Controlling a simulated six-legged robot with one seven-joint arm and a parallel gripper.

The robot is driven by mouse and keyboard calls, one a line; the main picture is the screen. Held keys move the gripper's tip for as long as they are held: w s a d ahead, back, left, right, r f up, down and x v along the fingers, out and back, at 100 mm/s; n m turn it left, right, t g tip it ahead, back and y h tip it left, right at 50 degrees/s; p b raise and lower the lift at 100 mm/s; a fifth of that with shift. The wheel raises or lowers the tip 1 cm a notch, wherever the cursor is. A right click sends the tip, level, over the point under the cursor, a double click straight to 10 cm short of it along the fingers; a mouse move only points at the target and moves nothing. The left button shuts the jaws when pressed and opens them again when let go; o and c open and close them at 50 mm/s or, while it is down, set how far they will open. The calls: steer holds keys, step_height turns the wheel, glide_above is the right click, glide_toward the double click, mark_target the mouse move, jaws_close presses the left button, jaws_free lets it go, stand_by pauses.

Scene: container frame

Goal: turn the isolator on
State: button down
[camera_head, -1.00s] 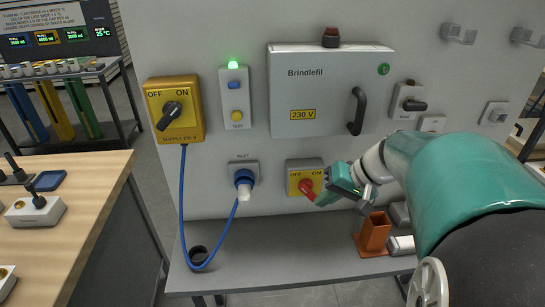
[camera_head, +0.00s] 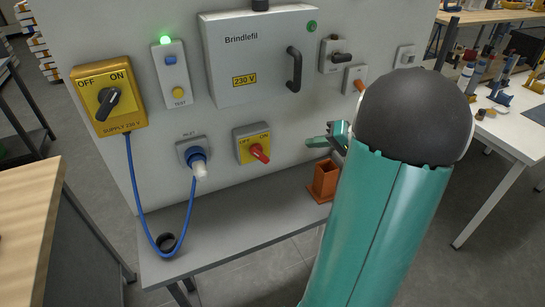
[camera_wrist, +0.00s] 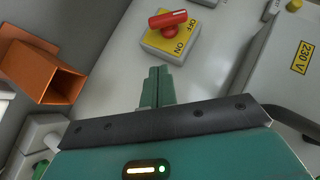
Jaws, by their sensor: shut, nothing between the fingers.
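The isolator (camera_head: 251,144) is a grey and yellow box with OFF and ON on its face and a red handle (camera_head: 260,153). It is on the panel, right of the inlet plug. In the head view the handle slants down to the right; which mark it is set to is unclear. The isolator (camera_wrist: 156,43) also shows at the top of the wrist view, its red handle (camera_wrist: 167,18) lying across it. My gripper (camera_head: 317,142) is to the right of the isolator, apart from it. In the wrist view its fingertips (camera_wrist: 158,72) are together and empty, below the isolator.
An orange open-topped holder (camera_head: 324,181) stands on the shelf below my gripper. The Brindlefil box (camera_head: 262,60) with a black handle is above. A yellow supply switch (camera_head: 108,97) and the inlet plug (camera_head: 197,163) with a blue cable are at left. A green lamp (camera_head: 165,40) is lit.

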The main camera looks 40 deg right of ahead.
mark_target(258, 153)
steer(key=s+a+f+x, duration=0.1)
steer(key=x, duration=1.1)
steer(key=shift+a+f, duration=0.2)
steer(key=shift+a, duration=0.2)
